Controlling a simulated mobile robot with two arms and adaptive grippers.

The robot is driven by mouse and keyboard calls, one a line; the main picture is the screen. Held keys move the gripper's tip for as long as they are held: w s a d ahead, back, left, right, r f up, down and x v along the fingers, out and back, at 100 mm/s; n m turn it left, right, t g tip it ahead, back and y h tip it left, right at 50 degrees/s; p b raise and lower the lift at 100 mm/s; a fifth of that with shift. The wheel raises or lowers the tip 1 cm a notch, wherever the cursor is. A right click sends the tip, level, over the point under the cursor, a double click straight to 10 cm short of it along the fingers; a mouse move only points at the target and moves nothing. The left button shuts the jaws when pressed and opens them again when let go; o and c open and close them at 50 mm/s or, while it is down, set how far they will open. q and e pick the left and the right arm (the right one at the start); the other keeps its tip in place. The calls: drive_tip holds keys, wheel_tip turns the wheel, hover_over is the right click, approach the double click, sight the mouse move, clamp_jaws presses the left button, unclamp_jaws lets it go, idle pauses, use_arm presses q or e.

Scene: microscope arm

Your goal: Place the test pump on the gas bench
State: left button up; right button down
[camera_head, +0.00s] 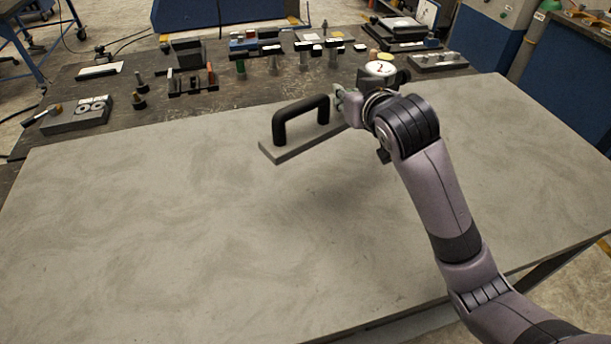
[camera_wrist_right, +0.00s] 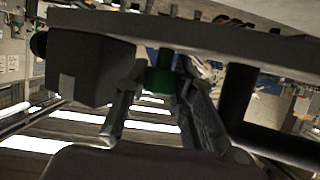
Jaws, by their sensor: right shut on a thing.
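The test pump is a flat grey plate (camera_head: 285,150) with a black arched handle (camera_head: 300,112) at its left end. My right gripper (camera_head: 345,104) is shut on it near the middle, and the plate appears held above the bench. In the right wrist view, my right gripper's fingers (camera_wrist_right: 160,82) close around a green post (camera_wrist_right: 158,83) under the grey plate (camera_wrist_right: 190,35), between a black block (camera_wrist_right: 90,70) and the black handle (camera_wrist_right: 238,95). The large pale grey bench top (camera_head: 150,220) lies below. My left gripper is not in view.
A dark strip along the back holds tools: a grey block with round marks (camera_head: 78,115), a small rack (camera_head: 190,82) and several fittings. A white dial marked 2 (camera_head: 380,69) shows behind my right wrist. The pale bench top is otherwise clear.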

wheel_tip(320, 180, down, 20)
drive_tip(key=shift+a+r+b, duration=0.1)
drive_tip(key=shift+r+b, duration=0.05)
drive_tip(key=shift+b, duration=0.15)
idle(0.5)
drive_tip(key=c, duration=1.4)
unclamp_jaws()
drive_tip(key=shift+f, duration=0.25)
drive_tip(key=shift+o, duration=0.2)
